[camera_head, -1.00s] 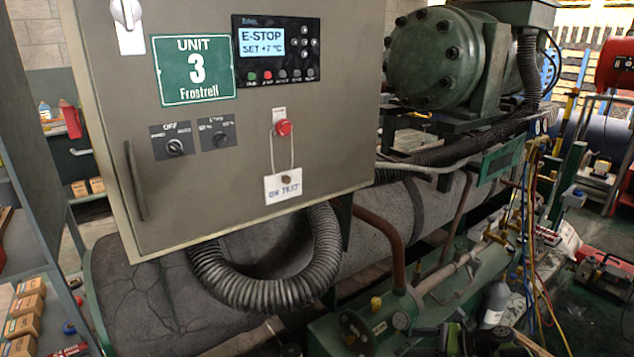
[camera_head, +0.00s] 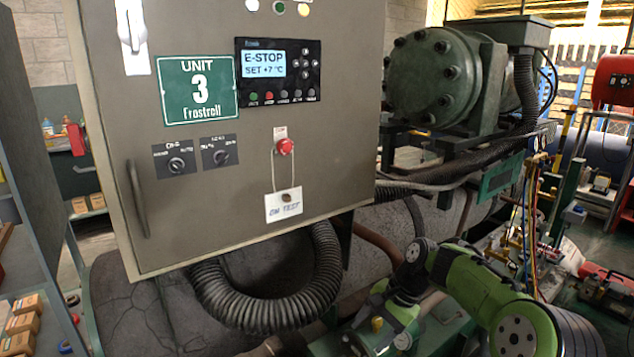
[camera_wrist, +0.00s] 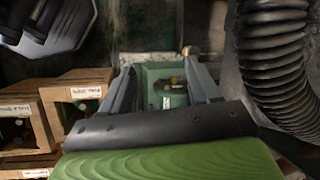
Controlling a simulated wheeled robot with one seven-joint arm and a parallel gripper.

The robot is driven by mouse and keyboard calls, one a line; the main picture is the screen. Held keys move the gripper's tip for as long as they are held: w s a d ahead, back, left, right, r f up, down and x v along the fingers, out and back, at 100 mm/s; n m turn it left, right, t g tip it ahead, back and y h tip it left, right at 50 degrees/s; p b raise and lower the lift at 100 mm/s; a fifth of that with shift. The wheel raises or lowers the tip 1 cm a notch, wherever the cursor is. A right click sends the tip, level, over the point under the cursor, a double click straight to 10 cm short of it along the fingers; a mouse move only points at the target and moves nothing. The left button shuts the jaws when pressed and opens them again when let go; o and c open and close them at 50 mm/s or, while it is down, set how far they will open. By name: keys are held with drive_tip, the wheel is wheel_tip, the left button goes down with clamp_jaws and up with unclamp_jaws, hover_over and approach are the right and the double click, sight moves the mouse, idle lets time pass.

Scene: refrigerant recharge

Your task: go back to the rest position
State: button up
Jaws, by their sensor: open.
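My gripper (camera_wrist: 163,82) shows in the wrist view with its two dark fingers apart. A green surface with a small dark and brass fitting (camera_wrist: 172,84) appears beyond the gap between them; I see nothing held. In the head view my green and black arm is bent at the lower right, in front of the green vessel and pipes. I cannot make out the gripper clearly there. The grey control cabinet (camera_head: 230,210) stands at the left and centre. Its display (camera_head: 277,68) reads E-STOP, SET +7 °C. A tag (camera_head: 284,204) hangs at the red button (camera_head: 285,147).
A ribbed black hose (camera_head: 270,303) loops below the cabinet and also shows close at the right in the wrist view (camera_wrist: 275,50). Wooden boxes (camera_wrist: 80,100) stand left of my gripper. The green compressor (camera_head: 440,75) is behind, right of the cabinet. Gauge hoses (camera_head: 530,220) hang further right.

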drive_tip(key=s+d+r+n+t+h, duration=0.1)
drive_tip(key=s+r+n+h, duration=0.1)
drive_tip(key=s+r, duration=0.35)
drive_tip(key=s+r+n+t+h, duration=0.1)
drive_tip(key=s+r+n+h, duration=0.1)
drive_tip(key=s, duration=0.7)
drive_tip(key=s+d+r+n+t+h, duration=0.15)
drive_tip(key=s+r, duration=0.25)
drive_tip(key=s, duration=0.4)
drive_tip(key=s+f+n+t, duration=0.2)
drive_tip(key=s+n, duration=0.1)
drive_tip(key=s, duration=0.6)
wheel_tip(320, 180, up, 15)
drive_tip(key=p, duration=1.4)
drive_tip(key=shift+d+f+p, duration=0.15)
drive_tip(key=shift+d+p, duration=0.25)
drive_tip(key=shift+d, duration=0.05)
